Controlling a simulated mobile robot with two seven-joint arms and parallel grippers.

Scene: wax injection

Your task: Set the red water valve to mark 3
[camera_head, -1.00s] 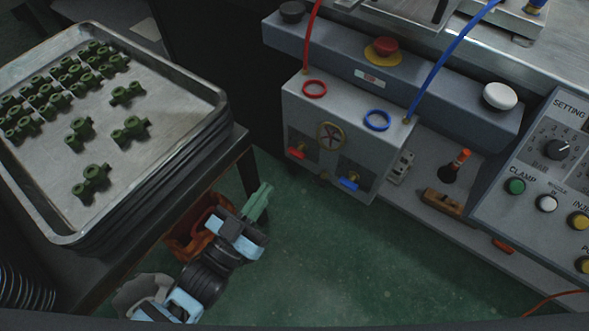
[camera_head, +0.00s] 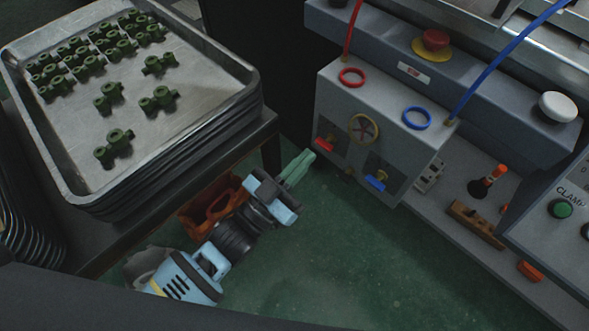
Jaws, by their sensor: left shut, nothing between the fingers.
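The red water valve (camera_head: 324,144) is a small red lever low on the front of a grey valve box (camera_head: 385,100), on its left side. Its mark scale is too small to read. A blue lever (camera_head: 375,183) sits to its right, and a round brass handwheel (camera_head: 363,129) is between and above them. My left gripper (camera_head: 304,161) has pale green fingers that are shut and empty. In the picture it is just below and left of the red lever, apart from it. My right gripper is not in view.
A stack of metal trays (camera_head: 247,77) with green parts stands on a dark table at left. An orange-brown crate (camera_head: 212,203) is on the floor behind my left arm. A control panel (camera_head: 562,230) with a green button is at right. Green floor (camera_head: 350,265) is clear in front.

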